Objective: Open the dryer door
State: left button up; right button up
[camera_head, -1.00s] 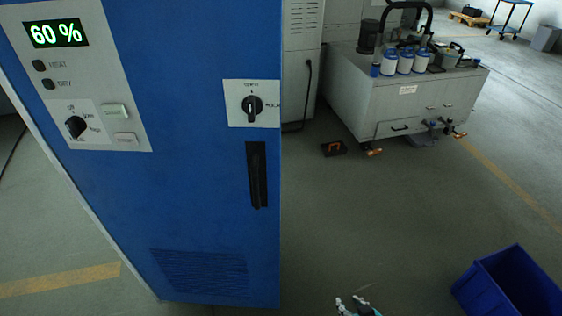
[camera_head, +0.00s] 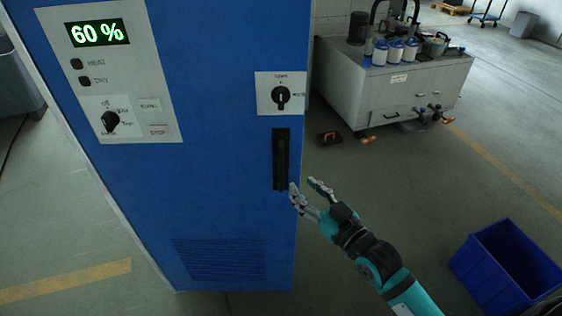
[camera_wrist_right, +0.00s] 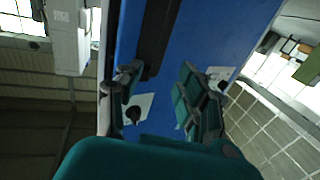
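The dryer is a tall blue cabinet with its blue door (camera_head: 215,205) shut. A black vertical handle (camera_head: 281,160) sits near the door's right edge, below a rotary switch (camera_head: 280,96) on a white plate. My right gripper (camera_head: 306,188) is open and empty, just right of the handle's lower end in the head view. In the right wrist view the fingers of my right gripper (camera_wrist_right: 165,85) are spread, with the blue door (camera_wrist_right: 212,35) and the dark handle (camera_wrist_right: 160,35) beyond them. I cannot tell whether a fingertip touches the door. My left gripper is not in view.
A control panel (camera_head: 158,85) reading 60 % is at the cabinet's upper left. A grey wheeled cart (camera_head: 400,90) with bottles stands behind right. A blue bin (camera_head: 500,265) is on the floor at lower right. A small black and orange item (camera_head: 329,138) lies on the floor.

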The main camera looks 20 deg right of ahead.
aim_at(283, 168)
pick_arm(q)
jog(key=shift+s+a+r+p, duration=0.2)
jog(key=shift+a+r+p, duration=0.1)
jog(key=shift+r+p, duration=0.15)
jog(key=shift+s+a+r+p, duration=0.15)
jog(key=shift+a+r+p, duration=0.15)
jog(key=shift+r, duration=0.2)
pick_arm(e)
jog(key=x, duration=1)
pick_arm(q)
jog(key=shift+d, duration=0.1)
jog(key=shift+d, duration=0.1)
pick_arm(e)
grip_shut()
jog(key=shift+a, duration=0.1)
